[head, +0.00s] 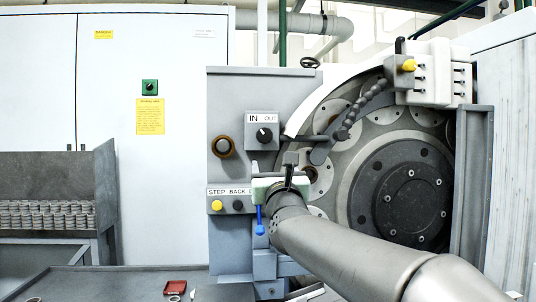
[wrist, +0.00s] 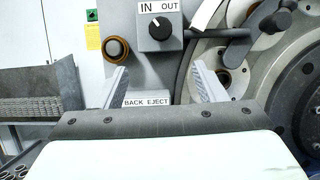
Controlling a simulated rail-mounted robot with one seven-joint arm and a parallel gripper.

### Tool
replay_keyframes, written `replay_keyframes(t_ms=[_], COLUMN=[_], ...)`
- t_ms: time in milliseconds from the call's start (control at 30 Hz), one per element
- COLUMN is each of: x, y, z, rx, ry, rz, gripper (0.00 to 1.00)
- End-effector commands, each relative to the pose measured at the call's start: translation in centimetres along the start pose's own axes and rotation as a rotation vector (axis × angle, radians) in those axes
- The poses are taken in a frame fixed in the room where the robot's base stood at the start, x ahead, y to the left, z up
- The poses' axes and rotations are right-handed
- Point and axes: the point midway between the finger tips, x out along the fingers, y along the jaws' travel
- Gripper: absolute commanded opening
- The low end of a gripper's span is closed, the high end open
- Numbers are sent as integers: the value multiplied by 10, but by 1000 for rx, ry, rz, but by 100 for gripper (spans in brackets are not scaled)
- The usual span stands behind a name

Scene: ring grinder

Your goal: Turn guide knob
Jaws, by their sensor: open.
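A black rotary knob (head: 264,134) sits on a grey box labelled IN and OUT on the machine's front panel. In the wrist view the knob (wrist: 160,28) is above and between the fingertips, with its white pointer mark tilted up toward the IN side. My gripper (head: 281,178) is below and slightly right of the knob in the head view, apart from it. In the wrist view my gripper (wrist: 160,78) is open, with its two pale fingers wide apart and nothing between them.
A brown ring-shaped button (head: 223,147) is left of the knob. My gripper partly hides the STEP BACK and EJECT label (head: 229,192) row. The round grinder disc (head: 408,197) and a jointed hose (head: 362,106) are at the right. A bin of rings (head: 50,213) stands at the left.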

Motion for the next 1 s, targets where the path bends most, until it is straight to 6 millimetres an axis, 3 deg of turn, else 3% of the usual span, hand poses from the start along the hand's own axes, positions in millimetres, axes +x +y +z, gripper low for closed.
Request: replay_keyframes(t_ms=[267,700,1000], x=[32,128,169], y=[-1,0,-1], z=[8,10,9], rx=[43,37,33], ry=[-14,-12,-13], rz=[-4,-4,-4], gripper=[64,64,64])
